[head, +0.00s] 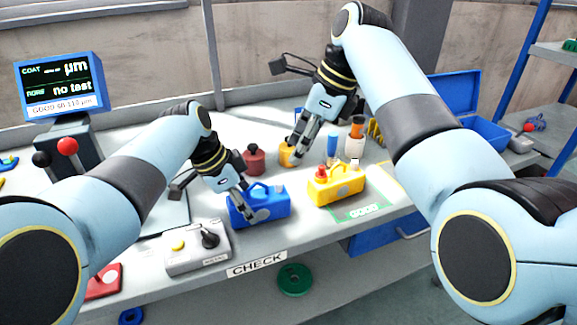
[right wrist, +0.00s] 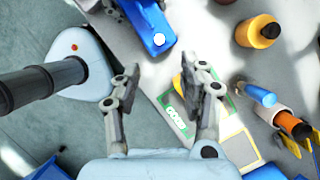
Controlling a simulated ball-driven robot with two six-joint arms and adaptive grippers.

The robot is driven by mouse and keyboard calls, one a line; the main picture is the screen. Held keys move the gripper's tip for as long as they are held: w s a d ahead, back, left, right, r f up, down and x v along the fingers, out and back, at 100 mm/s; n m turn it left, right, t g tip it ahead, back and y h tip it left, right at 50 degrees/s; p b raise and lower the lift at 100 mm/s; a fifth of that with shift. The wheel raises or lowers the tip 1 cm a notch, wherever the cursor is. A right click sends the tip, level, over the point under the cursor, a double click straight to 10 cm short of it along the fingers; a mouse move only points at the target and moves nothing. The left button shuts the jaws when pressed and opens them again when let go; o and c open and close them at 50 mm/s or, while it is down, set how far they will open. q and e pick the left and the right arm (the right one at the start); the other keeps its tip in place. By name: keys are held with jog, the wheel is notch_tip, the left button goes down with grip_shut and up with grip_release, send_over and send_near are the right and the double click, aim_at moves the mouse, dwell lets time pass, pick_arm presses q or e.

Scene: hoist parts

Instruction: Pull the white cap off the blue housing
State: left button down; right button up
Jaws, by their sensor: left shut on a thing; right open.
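The blue housing (head: 268,207) sits on the bench front, with a handle on top. My left gripper (head: 254,213) is shut on it from above, its fingers covering part of the near side. The housing also shows at the top of the right wrist view (right wrist: 152,20), where a small round white cap (right wrist: 159,40) sits on its end. My right gripper (head: 297,155) is open and empty above the bench. In the right wrist view its fingers (right wrist: 160,82) are apart, with the housing beyond them.
A yellow housing (head: 340,188) stands right of the blue one, by the green GOOD mark (head: 365,211). Orange (head: 287,151) and red (head: 254,158) containers and a blue bottle (head: 333,146) stand behind. A grey switch box (head: 196,252) lies at the front left.

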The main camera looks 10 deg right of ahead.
aim_at(281, 182)
jog(key=x, duration=0.9)
jog(key=shift+a+f, duration=0.15)
jog(key=shift+f, duration=0.15)
grip_shut()
jog(key=c, duration=0.8)
grip_release()
